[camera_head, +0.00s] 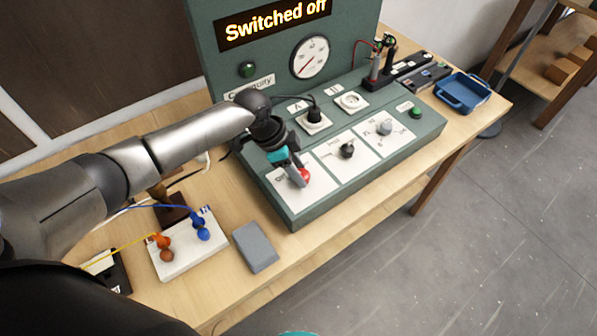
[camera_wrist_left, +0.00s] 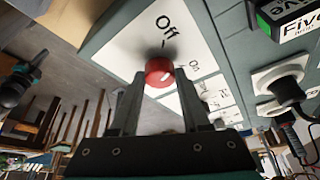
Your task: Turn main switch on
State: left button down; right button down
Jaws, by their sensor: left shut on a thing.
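The main switch is a red knob (camera_head: 305,175) on a white plate (camera_head: 318,190) at the near left of the green console. My left gripper (camera_head: 298,177) reaches down to it from the left arm. In the left wrist view the red knob (camera_wrist_left: 159,71) sits between the tips of my two fingers (camera_wrist_left: 158,84), which are shut on it. "Off" and "On" labels show on the plate beside the knob. The display (camera_head: 275,22) reads "Switched off". My right gripper is not in view.
The console also carries a black knob (camera_head: 347,150), a grey knob (camera_head: 385,127), sockets and a dial (camera_head: 309,57). A white block (camera_head: 186,246) with orange and blue plugs and a grey box (camera_head: 255,247) lie in front. A blue tray (camera_head: 462,92) stands far right.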

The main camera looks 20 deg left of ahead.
pick_arm(q)
jog(key=m+g+b, duration=0.1)
jog(key=m, duration=0.1)
jog(key=m+b, duration=0.2)
jog(key=m+g+b, duration=0.1)
jog(key=m, duration=0.1)
jog(key=shift+w+f+g, duration=0.15)
jog(key=shift+w+g, duration=0.1)
jog(key=shift+g, duration=0.05)
jog(key=m+g+b, duration=0.1)
jog(key=m+b, duration=0.1)
jog(key=m, duration=0.1)
jog(key=shift+w+m+b, duration=0.15)
jog(key=shift+m+b, duration=0.25)
jog(key=shift+d+m+g+y+b, duration=0.1)
jog(key=shift+m+g+y+b, duration=0.15)
jog(key=shift+m+b, duration=0.35)
jog(key=shift+m+g+y+b, duration=0.25)
jog(key=shift+m, duration=0.65)
jog(key=shift+c, duration=1.9)
grip_release()
